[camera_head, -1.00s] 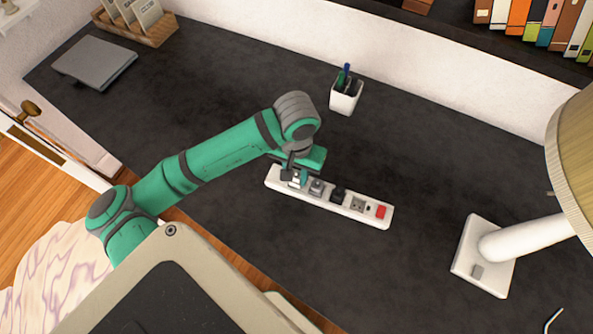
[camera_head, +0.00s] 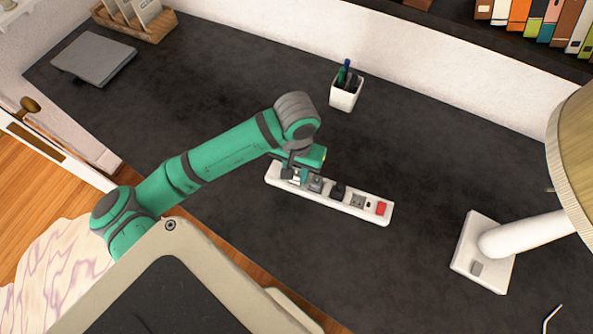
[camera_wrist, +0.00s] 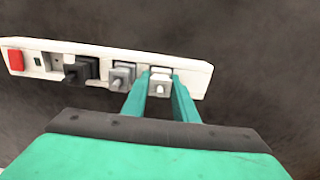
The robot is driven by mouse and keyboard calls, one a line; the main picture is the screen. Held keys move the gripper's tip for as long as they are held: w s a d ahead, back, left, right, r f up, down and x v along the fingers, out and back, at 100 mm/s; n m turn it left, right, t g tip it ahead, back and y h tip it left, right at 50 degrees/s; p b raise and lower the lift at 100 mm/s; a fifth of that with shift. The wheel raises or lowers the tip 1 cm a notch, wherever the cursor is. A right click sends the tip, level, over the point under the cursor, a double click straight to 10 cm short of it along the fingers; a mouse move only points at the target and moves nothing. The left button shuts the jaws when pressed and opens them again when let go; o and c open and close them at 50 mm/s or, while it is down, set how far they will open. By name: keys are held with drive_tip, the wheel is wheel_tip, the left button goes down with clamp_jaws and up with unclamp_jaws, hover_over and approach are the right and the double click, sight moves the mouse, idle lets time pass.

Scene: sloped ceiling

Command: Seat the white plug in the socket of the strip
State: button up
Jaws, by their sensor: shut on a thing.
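The white power strip (camera_head: 330,202) lies on the dark desk, and its near face also shows in the wrist view (camera_wrist: 105,58). My gripper (camera_head: 297,178) is at the strip's left end in the head view. In the wrist view its two green fingers (camera_wrist: 160,85) are shut on the white plug (camera_wrist: 160,80), one on each side. The plug is at the strip's right end there, over or in its end socket. I cannot tell how deep it sits; the fingers and plug hide the socket.
A grey plug (camera_wrist: 122,76) stands close beside the white plug, then a black plug (camera_wrist: 82,70). An empty socket and a red switch (camera_head: 381,208) follow. A pen cup (camera_head: 346,95) stands behind, a lamp base (camera_head: 484,253) to the right. The desk around the strip is clear.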

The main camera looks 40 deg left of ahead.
drive_tip(key=shift+f, duration=0.1)
drive_tip(key=o, duration=1.1)
drive_tip(key=shift+w, duration=0.1)
wheel_tip(320, 180, up, 11)
drive_tip(key=shift+f, duration=0.1)
